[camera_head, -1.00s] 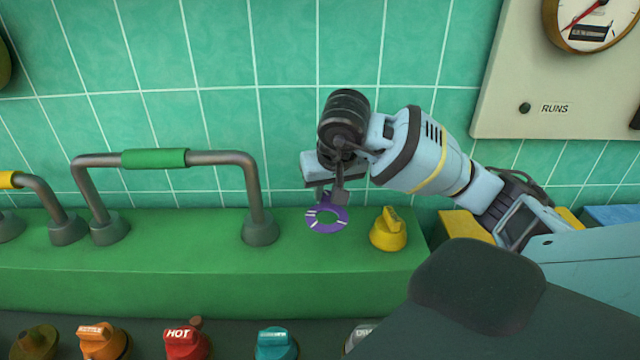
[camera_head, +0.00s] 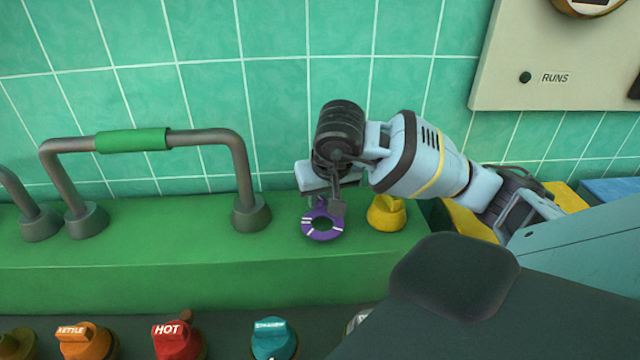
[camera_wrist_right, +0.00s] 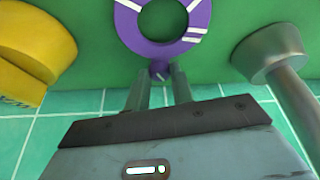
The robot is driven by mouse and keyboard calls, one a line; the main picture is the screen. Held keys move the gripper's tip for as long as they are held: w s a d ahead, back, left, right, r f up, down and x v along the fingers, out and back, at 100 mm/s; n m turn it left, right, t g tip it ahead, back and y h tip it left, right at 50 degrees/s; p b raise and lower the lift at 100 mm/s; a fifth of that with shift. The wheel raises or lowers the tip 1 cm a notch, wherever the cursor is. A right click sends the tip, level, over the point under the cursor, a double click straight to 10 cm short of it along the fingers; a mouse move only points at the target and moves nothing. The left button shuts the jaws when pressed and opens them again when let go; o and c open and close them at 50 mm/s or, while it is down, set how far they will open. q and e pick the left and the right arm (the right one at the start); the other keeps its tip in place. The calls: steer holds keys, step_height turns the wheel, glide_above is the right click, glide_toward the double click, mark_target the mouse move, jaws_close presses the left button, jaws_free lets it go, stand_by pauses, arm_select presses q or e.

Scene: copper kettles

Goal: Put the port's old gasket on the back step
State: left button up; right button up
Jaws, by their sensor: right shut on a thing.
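The old gasket is a purple ring with white marks (camera_head: 322,225), and it also shows in the right wrist view (camera_wrist_right: 194,43). My right gripper (camera_head: 325,203) is shut on the small tab at the ring's edge; the jaws and tab show in the right wrist view (camera_wrist_right: 160,82). The ring is over the top of the green back step (camera_head: 150,262), left of a yellow knob (camera_head: 386,213) and right of a grey handle foot. I cannot tell whether the ring touches the step. The port is not recognisable here. My left gripper is not in view.
A grey handle with a green sleeve (camera_head: 132,140) stands on the step to the left. Orange (camera_head: 84,340), red (camera_head: 177,340) and teal (camera_head: 272,338) knobs line the front. Green tiles rise behind. The step between the handle's feet is clear.

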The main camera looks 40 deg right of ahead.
steer(key=shift+f+b, duration=0.4)
steer(key=shift+f, duration=0.2)
stand_by(0.8)
steer(key=o, duration=1)
steer(key=v, duration=0.8)
steer(key=shift+s+f, duration=0.1)
steer(key=shift+f, duration=0.05)
